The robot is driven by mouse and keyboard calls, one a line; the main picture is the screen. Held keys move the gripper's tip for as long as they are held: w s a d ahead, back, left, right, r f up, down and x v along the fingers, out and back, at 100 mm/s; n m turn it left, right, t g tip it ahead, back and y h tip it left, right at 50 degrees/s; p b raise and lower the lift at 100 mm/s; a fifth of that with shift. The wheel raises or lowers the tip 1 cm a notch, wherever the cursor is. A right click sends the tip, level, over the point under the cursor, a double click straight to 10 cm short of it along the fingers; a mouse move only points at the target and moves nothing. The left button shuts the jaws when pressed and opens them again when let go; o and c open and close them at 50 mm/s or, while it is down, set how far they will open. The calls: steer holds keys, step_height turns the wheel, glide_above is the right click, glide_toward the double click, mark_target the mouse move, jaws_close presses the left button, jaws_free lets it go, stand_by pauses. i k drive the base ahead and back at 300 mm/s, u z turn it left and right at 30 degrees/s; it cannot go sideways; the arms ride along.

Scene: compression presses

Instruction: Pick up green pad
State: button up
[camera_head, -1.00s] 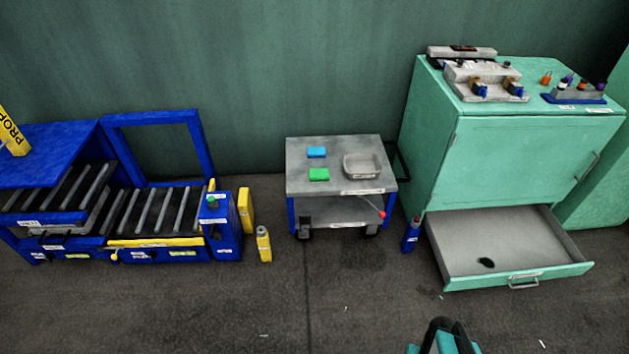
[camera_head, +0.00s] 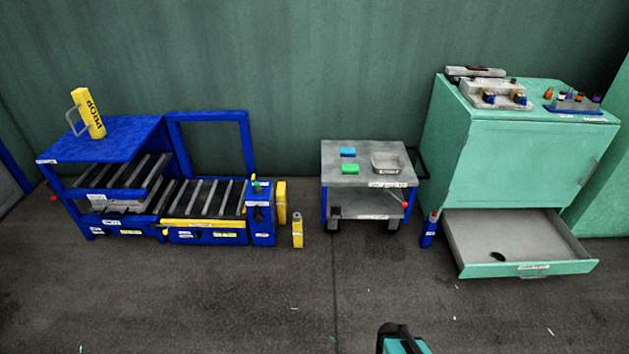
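The green pad (camera_head: 350,168) is a small flat green block. It lies on the top shelf of the grey cart (camera_head: 338,179), near its left side. A blue pad (camera_head: 348,152) lies just behind it, and a grey tray (camera_head: 386,164) stands to its right. My gripper does not show clearly; only a dark and teal part of my arm (camera_head: 400,340) shows at the bottom edge, well in front of the cart. Whether the gripper is open or shut is not visible.
A blue roller press (camera_head: 115,139) stands at left with a yellow bottle (camera_head: 297,232) beside it. A green cabinet (camera_head: 520,155) with an open drawer (camera_head: 528,268) stands at right. A blue bottle (camera_head: 430,230) is on the floor between cart and cabinet. The floor in front is clear.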

mark_target(346, 168)
steer(key=k, duration=0.45)
steer(key=u, duration=0.85)
steer(key=i, duration=0.7)
steer(key=u, duration=0.75)
steer(key=i, duration=1.45)
steer(key=z, duration=0.7)
steer(key=i, duration=0.85)
steer(key=z, duration=0.15)
